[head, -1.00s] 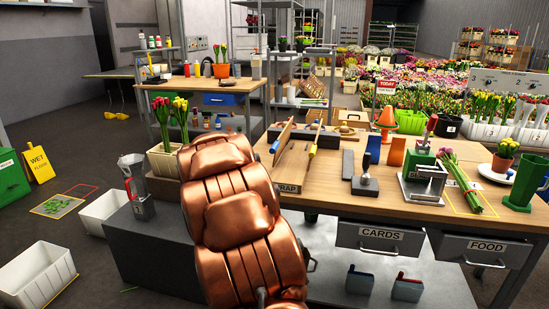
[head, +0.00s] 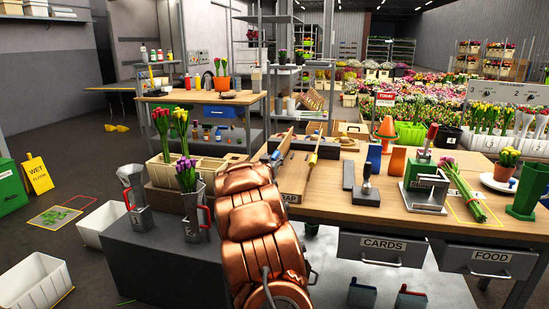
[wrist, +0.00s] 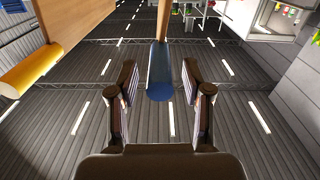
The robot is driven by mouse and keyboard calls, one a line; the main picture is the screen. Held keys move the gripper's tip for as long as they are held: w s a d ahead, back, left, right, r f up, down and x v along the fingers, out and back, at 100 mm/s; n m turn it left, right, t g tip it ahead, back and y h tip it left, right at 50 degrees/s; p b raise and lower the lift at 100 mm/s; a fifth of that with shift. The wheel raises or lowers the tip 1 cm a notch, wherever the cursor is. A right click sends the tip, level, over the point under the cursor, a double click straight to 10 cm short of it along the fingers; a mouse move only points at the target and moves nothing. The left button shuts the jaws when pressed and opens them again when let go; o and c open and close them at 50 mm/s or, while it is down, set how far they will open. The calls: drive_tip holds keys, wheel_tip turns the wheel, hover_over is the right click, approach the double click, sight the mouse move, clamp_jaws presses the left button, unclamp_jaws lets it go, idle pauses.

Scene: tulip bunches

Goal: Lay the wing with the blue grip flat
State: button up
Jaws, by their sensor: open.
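The wing with the blue grip is a thin wooden board (head: 286,142) standing up on the bench at the wrap station, partly hidden by my arm in the head view. In the wrist view its blue grip (wrist: 160,72) lies ahead of and between my spread fingers, with the board (wrist: 178,18) seen nearly edge-on behind it. My gripper (wrist: 159,83) is open and empty there; I cannot tell if the grip is within the fingertips. In the head view my arm hides the gripper. A second wing with a yellow grip (head: 313,159) stands to the right; its grip shows at left in the wrist view (wrist: 30,68).
A grey stapler-like press (head: 426,192), a stamp (head: 366,190) and a tulip bunch (head: 465,190) sit to the right on the bench (head: 330,205). Metal jugs, one with purple tulips (head: 187,178), stand on a low grey block (head: 160,260) at left.

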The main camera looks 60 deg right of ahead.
drive_tip(key=shift+w+d+f, duration=0.1)
drive_tip(key=shift+w+d, duration=0.15)
drive_tip(key=shift+d, duration=0.45)
drive_tip(key=shift+w+d, duration=0.15)
drive_tip(key=shift+d, duration=0.25)
clamp_jaws()
